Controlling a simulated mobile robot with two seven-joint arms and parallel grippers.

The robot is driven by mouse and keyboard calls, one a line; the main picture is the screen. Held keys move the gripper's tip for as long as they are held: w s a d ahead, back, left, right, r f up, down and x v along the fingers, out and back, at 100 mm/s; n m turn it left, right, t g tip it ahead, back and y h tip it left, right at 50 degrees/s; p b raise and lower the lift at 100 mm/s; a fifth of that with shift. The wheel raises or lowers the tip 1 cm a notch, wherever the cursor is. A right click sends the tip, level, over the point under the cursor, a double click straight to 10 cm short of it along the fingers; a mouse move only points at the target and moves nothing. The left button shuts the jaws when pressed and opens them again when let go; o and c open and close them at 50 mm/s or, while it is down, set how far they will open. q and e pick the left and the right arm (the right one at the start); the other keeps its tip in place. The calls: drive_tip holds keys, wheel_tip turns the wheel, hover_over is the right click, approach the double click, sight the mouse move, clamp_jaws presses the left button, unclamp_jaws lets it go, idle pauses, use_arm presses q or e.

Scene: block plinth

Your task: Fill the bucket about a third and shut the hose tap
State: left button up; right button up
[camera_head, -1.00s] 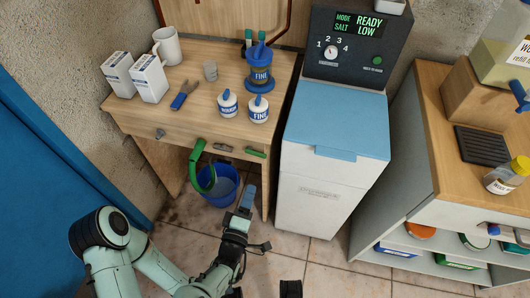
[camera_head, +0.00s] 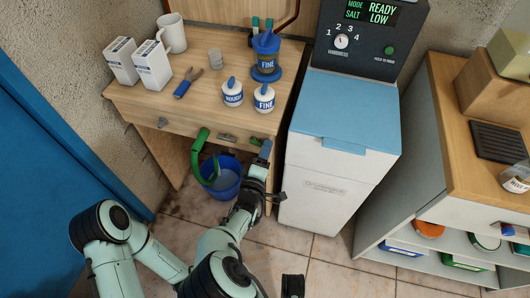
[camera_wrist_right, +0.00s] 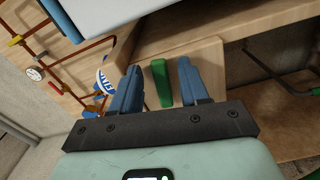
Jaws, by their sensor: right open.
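The blue bucket (camera_head: 224,194) stands on the floor under the wooden table, with greyish water visible inside; its exact level is hard to judge. A green hose (camera_head: 196,155) curves from the table front down into it. The hose tap's green handle (camera_head: 255,141) is on the table's front edge, right of the hose. In the right wrist view this handle (camera_wrist_right: 160,84) lies between the blue fingers of my right gripper (camera_wrist_right: 159,70), with gaps on both sides. My right gripper (camera_head: 263,153) is open at the handle in the head view.
The table (camera_head: 205,100) holds white cartons, a mug, pliers and several blue-lidded jars. A white cabinet with a blue lid (camera_head: 345,110) stands close right of my gripper, its panel reading READY and SALT LOW. Shelves (camera_head: 440,195) stand further right. Tiled floor lies in front.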

drive_tip(key=shift+c, duration=0.3)
clamp_jaws()
use_arm(q)
drive_tip(key=shift+s+r, duration=0.1)
drive_tip(key=shift+w+a+f+t+b, duration=0.15)
drive_tip(key=shift+w+a+f+b, duration=0.2)
drive_tip(key=shift+w, duration=0.25)
drive_tip(key=shift+w+a+f+t+b, duration=0.2)
drive_tip(key=shift+w+f+b, duration=0.15)
drive_tip(key=shift+w+f, duration=0.15)
use_arm(e)
drive_tip(key=shift+w+a+f+m, duration=0.25)
drive_tip(key=shift+a+f+m, duration=0.45)
drive_tip(key=shift+m, duration=1.95)
drive_tip(key=shift+w+a+f+m, duration=0.2)
drive_tip(key=shift+a+f+m, duration=0.45)
drive_tip(key=shift+m, duration=2.05)
drive_tip(key=shift+w+a+f+m, duration=0.25)
drive_tip(key=shift+a+f+m, duration=0.45)
drive_tip(key=shift+m, duration=1.95)
use_arm(q)
drive_tip(key=shift+w, duration=0.1)
use_arm(e)
drive_tip(key=shift+a+r, duration=0.15)
drive_tip(key=shift+a, duration=0.05)
